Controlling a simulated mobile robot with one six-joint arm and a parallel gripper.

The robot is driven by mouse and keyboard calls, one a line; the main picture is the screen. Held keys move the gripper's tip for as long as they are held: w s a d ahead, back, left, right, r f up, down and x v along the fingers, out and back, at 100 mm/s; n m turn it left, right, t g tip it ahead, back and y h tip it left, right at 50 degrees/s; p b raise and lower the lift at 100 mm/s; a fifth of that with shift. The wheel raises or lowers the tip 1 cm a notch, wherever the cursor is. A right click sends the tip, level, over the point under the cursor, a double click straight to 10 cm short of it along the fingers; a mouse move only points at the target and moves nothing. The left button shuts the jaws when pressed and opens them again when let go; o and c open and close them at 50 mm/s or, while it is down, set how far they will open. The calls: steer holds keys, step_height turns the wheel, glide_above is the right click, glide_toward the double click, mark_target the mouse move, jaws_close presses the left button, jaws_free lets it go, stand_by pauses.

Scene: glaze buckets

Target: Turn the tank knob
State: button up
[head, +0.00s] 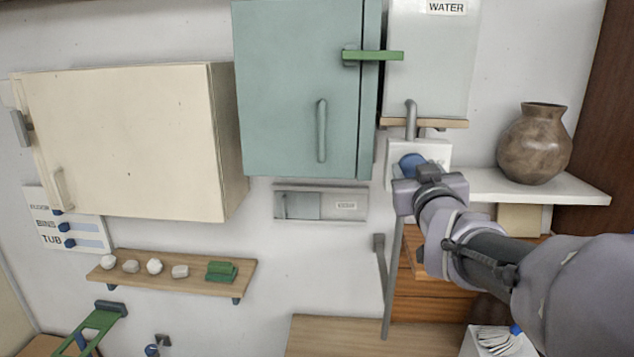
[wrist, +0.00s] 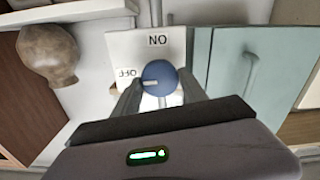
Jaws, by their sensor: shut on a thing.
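The blue tank knob (head: 411,161) sits on a white plate (head: 444,152) below the tank marked WATER (head: 428,70) in the head view. In the wrist view the knob (wrist: 160,72) shows a white pointer mark reaching left, close to the OFF label. The plate (wrist: 118,45) also carries an ON label, and both labels appear upside down there. My gripper (head: 412,178) is at the knob from the front. In the wrist view my gripper (wrist: 160,88) has one finger on each side of the knob and is shut on it. The fingers' far ends are partly hidden.
A green lever (head: 378,56) sticks out above, in front of the tank's left edge. The teal cabinet (head: 300,90) is close on the left. A brown vase (head: 535,145) stands on a white shelf (head: 575,190) to the right. A grey pipe (head: 410,118) runs above the knob.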

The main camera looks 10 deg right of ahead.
steer(key=o, duration=1.4)
steer(key=shift+c, duration=0.2)
steer(key=b+v, duration=0.2)
steer(key=v, duration=1.5)
steer(key=shift+s, duration=0.25)
steer(key=shift+r, duration=0.1)
